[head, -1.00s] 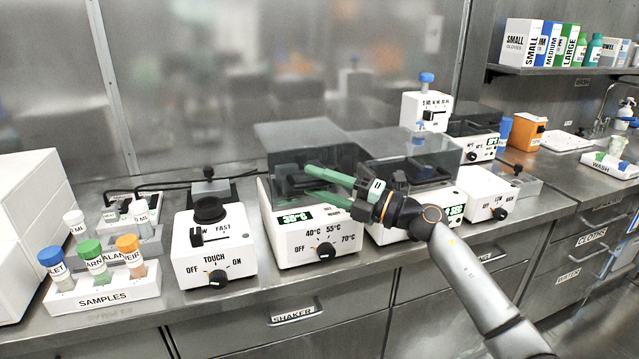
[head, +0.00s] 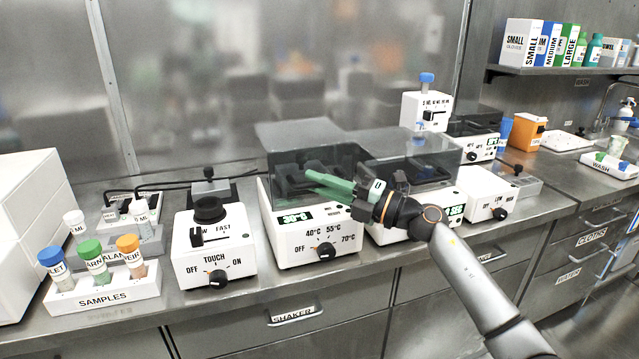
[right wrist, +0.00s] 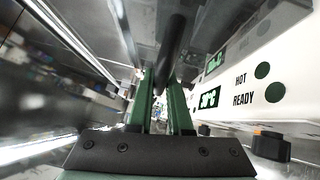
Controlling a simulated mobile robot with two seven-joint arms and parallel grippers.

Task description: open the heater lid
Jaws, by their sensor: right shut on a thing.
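The heater (head: 280,235) is a white box with a temperature dial and a lit display, at the middle of the counter in the head view. Its smoky clear lid (head: 285,160) is down over dark contents. My right gripper (head: 312,180) reaches in from the right across the lid's front, its green fingers close together. In the right wrist view its fingers (right wrist: 160,85) are shut on a dark round bar (right wrist: 172,45), which looks like the lid's handle. The exact contact is partly hidden. The heater's HOT and READY lights (right wrist: 262,70) show there too. My left gripper is not in view.
A similar lidded device (head: 415,150) stands close on the heater's right, behind my right arm. The counter's front strip is mostly clear.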

